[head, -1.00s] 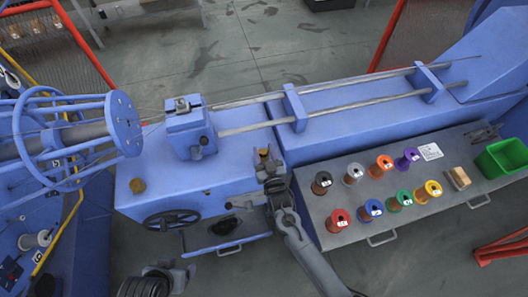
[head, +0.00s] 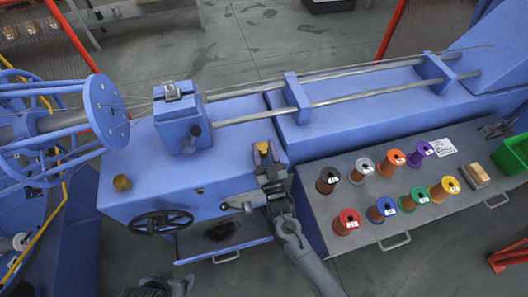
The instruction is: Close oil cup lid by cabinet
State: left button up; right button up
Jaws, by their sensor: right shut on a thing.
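A brass oil cup (head: 263,148) stands at the right end of the blue machine bed, beside the grey cabinet (head: 330,215). My right gripper (head: 266,161) is at this cup, shut on a small part of it, apparently its lid. The fingers cover much of the cup, so I cannot tell the lid's exact angle. A second brass cup (head: 122,183) stands at the left of the bed, away from my grippers. Of my left arm only a dark part shows at the bottom edge; its fingertips are out of view.
A black handwheel (head: 163,224) and a lever (head: 237,207) are on the front of the bed. Several coloured spools, such as the red one (head: 347,221), stand on the cabinet near my right arm. A green bin (head: 512,152) is at the far right.

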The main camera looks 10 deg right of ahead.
jog(key=o, duration=1.1)
jog(key=shift+c, duration=0.2)
jog(key=p+v, duration=0.1)
jog(key=v, duration=1)
jog(key=shift+w, duration=0.15)
